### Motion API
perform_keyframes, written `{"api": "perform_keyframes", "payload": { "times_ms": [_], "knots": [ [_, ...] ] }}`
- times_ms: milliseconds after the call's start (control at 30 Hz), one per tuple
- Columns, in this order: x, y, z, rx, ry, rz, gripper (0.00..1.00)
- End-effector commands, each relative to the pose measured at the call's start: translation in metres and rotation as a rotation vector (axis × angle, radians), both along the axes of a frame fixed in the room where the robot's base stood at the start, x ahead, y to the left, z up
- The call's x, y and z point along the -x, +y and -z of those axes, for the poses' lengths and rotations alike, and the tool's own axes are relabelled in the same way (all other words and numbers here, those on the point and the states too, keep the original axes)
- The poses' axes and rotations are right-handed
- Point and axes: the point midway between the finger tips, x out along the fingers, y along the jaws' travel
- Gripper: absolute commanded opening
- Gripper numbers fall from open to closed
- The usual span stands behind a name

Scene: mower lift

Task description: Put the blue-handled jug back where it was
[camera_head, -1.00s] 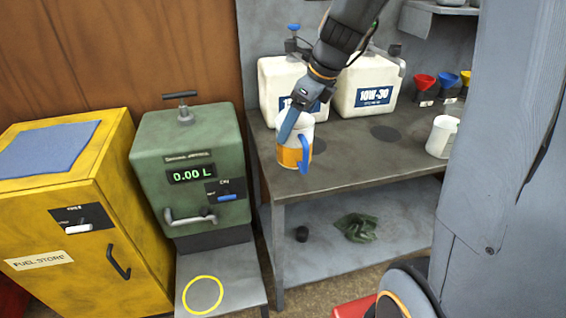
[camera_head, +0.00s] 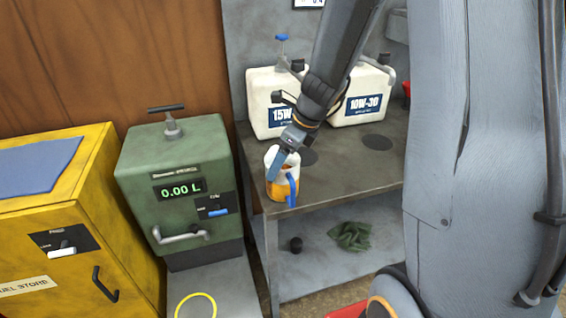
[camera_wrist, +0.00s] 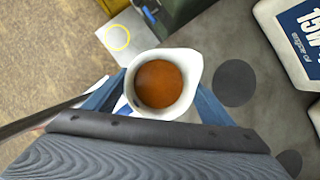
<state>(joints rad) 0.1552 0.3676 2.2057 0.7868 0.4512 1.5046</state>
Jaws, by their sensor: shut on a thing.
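The blue-handled jug (camera_head: 281,187) is white with an orange band, and its blue handle faces front right in the head view. My gripper (camera_head: 282,163) is shut on the jug from above and behind, near the bench's front left corner. The jug looks upright; I cannot tell whether its base touches the bench. In the wrist view the jug (camera_wrist: 164,85) shows its white rim and spout, with brown-orange liquid or interior inside, between my blue fingers. Two dark round marks lie on the bench, one behind the jug (camera_head: 304,156) and one farther right (camera_head: 376,142).
The grey bench (camera_head: 340,178) carries two white oil jugs, 15W (camera_head: 266,103) and 10W-30 (camera_head: 361,97), at the back. A green dispenser (camera_head: 180,185) reading 0.00 L stands left, with a yellow ring (camera_head: 196,304) on its plate. A yellow fuel cabinet (camera_head: 70,220) is farther left.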

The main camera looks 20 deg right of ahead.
Motion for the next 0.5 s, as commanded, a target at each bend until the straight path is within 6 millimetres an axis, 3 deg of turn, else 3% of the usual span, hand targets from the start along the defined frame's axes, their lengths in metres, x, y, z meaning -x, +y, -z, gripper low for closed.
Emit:
{"api": "perform_keyframes", "payload": {
  "times_ms": [400, 433, 500],
  "knots": [
    [-0.0006, -0.0002, 0.0054, 0.000, -0.001, 0.000, 0.16],
    [0.0000, -0.0001, 0.0061, 0.000, 0.000, 0.001, 0.78],
    [0.0000, -0.0002, 0.0055, 0.001, -0.001, 0.000, 0.90]
  ]
}}
